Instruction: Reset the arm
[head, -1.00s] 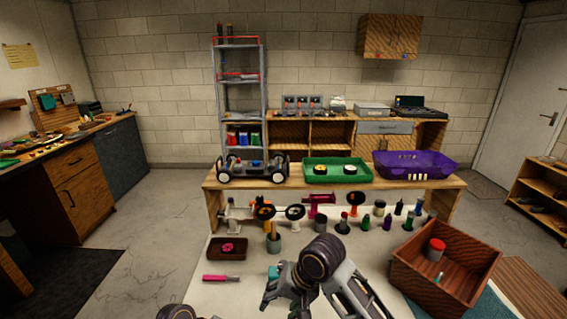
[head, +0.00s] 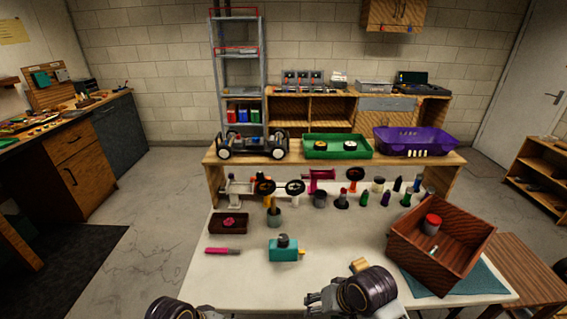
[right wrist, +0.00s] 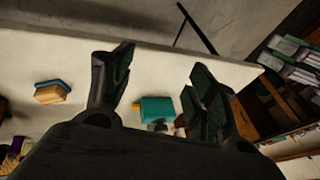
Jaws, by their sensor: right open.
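The teal object (right wrist: 157,108) shows beyond the gap, apart from the fingers. A small wooden block (head: 358,265) lies on the table near my right arm; it also shows in the right wrist view (right wrist: 50,94). My left arm barely enters at the bottom edge of the head view, and its fingers cannot be made out.
A wooden crate (head: 408,250) holding a red-topped can (head: 432,222) stands at the table's right. A pink-handled tool (head: 222,251) and a dark tray (head: 229,223) lie left. Several small bottles and tools line the back. Behind stands a bench with a car chassis (head: 252,145).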

